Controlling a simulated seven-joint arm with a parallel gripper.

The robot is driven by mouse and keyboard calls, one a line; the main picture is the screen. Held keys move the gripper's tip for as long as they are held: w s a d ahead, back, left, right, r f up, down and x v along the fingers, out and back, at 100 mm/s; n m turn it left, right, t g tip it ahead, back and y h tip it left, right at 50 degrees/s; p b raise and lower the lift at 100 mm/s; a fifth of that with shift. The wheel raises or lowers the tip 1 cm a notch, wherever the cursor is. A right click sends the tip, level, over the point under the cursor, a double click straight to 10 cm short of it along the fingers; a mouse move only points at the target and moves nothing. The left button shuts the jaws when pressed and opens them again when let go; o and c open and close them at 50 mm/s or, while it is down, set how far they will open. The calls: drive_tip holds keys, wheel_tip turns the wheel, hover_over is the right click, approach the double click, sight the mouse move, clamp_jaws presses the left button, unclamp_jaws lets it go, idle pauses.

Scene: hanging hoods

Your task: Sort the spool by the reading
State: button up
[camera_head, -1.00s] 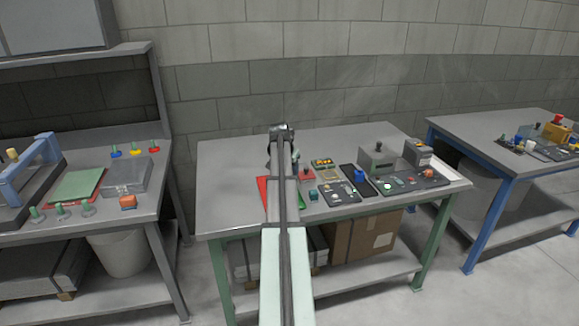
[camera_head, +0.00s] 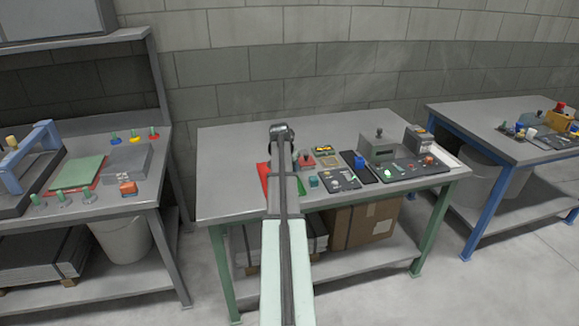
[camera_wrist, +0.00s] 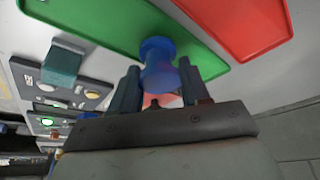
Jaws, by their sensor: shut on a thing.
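My gripper (camera_wrist: 160,90) is shut on a blue spool (camera_wrist: 158,62) in the wrist view. The spool shows in front of a green tray (camera_wrist: 105,22); I cannot tell whether it touches the tray. A red tray (camera_wrist: 245,25) lies beside the green one. In the head view my arm hides the gripper and spool; parts of the red tray (camera_head: 263,178) and the green tray (camera_head: 301,187) show beside it. A grey box with a knob (camera_head: 378,148) stands at the right of the middle table; no reading on it is legible.
A teal block (camera_head: 313,181) sits on the table near the trays and shows in the wrist view (camera_wrist: 62,62). Dark panels with small parts (camera_head: 338,179) lie to the right. The left part of the middle table (camera_head: 228,165) is clear. Other benches stand either side.

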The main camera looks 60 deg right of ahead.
drive_tip(key=shift+f, duration=0.55)
drive_tip(key=o, duration=1.2)
drive_tip(key=v, duration=1.4)
drive_tip(key=shift+d, duration=0.1)
